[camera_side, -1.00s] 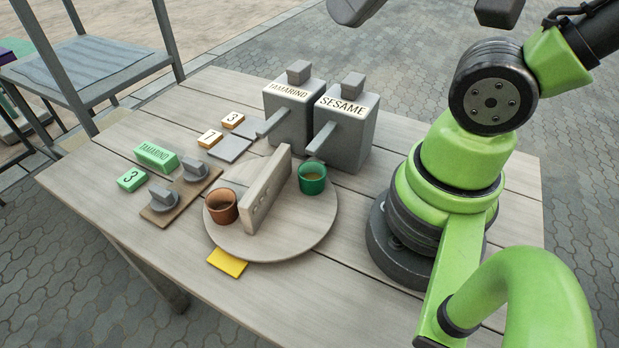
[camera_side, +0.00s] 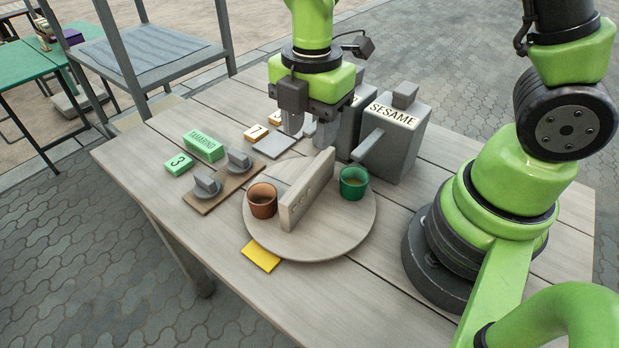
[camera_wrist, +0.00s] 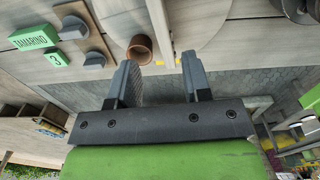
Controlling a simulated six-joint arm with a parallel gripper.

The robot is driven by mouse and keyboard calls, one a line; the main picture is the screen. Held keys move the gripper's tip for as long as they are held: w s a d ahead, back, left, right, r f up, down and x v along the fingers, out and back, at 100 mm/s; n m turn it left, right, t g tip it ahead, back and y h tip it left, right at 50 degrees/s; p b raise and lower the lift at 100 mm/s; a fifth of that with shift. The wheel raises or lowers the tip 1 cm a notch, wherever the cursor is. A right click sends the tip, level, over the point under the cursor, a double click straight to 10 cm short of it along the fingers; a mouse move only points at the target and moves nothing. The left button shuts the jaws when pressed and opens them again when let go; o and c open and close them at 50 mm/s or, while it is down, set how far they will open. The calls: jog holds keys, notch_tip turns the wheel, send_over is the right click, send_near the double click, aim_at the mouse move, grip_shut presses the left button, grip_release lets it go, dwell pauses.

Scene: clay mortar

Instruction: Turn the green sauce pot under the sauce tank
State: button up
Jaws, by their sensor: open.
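The green sauce pot (camera_side: 354,184) stands on the round wooden turntable (camera_side: 345,228), right of an upright divider board (camera_side: 305,190). A brown pot (camera_side: 262,203) stands left of the board; it also shows in the wrist view (camera_wrist: 140,50). The grey SESAME tank (camera_side: 392,140) stands behind the green pot, its spout slanting down toward the pot. A second tank (camera_side: 350,125) is mostly hidden by my gripper. My gripper (camera_side: 309,132) is open and empty, pointing down behind the board, apart from it. Its spread fingers show in the wrist view (camera_wrist: 160,80).
Two grey knobs (camera_side: 238,160) sit on a brown plate left of the turntable. Green TAMARIND (camera_side: 204,146) and "3" (camera_side: 178,164) blocks lie behind them. A yellow tab (camera_side: 261,256) lies at the turntable's front. The table's front left is clear.

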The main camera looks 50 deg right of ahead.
aim_at(309, 172)
jog(key=shift+f+n, duration=0.4)
jog(key=shift+f, duration=0.4)
notch_tip(309, 172, down, 9)
jog(key=shift+f, duration=0.1)
jog(key=shift+c, duration=0.3)
grip_shut()
